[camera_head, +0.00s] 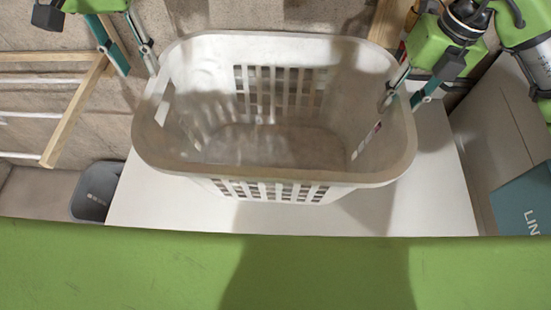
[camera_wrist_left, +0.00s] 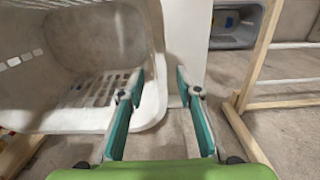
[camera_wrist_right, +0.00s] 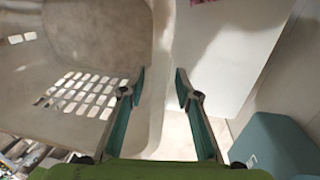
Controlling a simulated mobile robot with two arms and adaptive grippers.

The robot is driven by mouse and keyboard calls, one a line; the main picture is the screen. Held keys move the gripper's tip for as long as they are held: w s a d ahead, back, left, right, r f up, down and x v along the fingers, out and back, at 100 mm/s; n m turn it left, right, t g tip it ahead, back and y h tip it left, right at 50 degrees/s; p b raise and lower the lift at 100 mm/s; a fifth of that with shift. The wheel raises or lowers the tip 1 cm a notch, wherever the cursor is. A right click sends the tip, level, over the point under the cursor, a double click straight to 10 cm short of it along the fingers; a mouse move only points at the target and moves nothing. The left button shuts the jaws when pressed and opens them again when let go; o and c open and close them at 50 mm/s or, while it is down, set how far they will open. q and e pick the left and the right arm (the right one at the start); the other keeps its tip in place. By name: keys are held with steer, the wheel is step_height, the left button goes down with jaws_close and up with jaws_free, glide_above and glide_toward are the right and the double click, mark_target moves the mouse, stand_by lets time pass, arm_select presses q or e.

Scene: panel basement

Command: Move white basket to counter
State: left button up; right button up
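The white basket (camera_head: 270,190) is upright and looks empty, over a white flat surface (camera_head: 425,205) in the head view. I cannot tell whether it rests on it. My left gripper (camera_head: 137,68) is open at the basket's left end; in the left wrist view (camera_wrist_left: 158,88) one finger is over the basket's side and the other outside. My right gripper (camera_head: 403,99) is open at the right end, one finger on the inner side of the rim and one outside. It also shows in the right wrist view (camera_wrist_right: 160,88). Neither visibly pinches the rim.
A green surface (camera_head: 120,265) crosses the front. A grey bin (camera_head: 95,190) stands left of the white surface. A wooden rack (camera_head: 75,112) is at the left. A teal box (camera_head: 525,205) is at the right, beside a pale cabinet (camera_head: 505,125).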

steer(key=shift+r, duration=0.1)
arm_select(q)
step_height(320, 180, up, 3)
steer(key=shift+r, duration=0.2)
arm_select(e)
step_height(320, 180, up, 12)
steer(key=d, duration=0.1)
steer(key=shift+d, duration=0.35)
steer(key=shift+f, duration=0.2)
stand_by(0.4)
